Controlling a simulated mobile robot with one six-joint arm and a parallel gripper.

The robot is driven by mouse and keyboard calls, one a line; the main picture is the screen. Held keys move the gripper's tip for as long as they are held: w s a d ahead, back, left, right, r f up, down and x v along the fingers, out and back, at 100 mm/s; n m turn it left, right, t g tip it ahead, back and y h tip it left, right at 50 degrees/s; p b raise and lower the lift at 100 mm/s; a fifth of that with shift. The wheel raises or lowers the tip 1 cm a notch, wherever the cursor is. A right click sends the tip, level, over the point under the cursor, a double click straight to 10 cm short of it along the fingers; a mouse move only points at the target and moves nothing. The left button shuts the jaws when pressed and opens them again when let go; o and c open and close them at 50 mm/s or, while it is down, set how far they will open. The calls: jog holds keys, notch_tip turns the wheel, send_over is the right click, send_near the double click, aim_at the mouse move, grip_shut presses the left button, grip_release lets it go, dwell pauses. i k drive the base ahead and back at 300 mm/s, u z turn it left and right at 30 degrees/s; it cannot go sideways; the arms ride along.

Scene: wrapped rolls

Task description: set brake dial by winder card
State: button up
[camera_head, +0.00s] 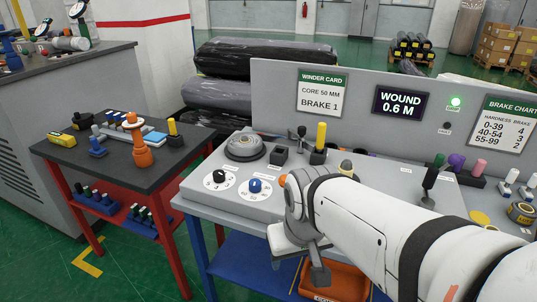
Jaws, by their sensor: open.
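The winder card (322,92) on the grey back panel reads "CORE 50 MM" and "BRAKE 1". Two round white dials sit at the front left of the console, one with a black knob (219,177) and one with a blue knob (255,186). Their marks are too small to read, so I cannot tell which is the brake dial or its setting. My gripper (303,262) is open, pointing down near the console's front edge, right of and in front of the blue knob. It touches neither dial. My white arm hides part of the console.
A display (402,101) reads "WOUND 0.6 M" beside a lit green lamp (455,102). The brake chart (504,122) hangs right. A dark side table (75,152) holds tools.

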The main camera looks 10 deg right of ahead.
aim_at(219, 176)
jog(key=z, duration=0.05)
jog(key=k, duration=0.6)
jog(key=u, duration=0.55)
jog(key=i, duration=1.45)
jog(key=z, duration=0.5)
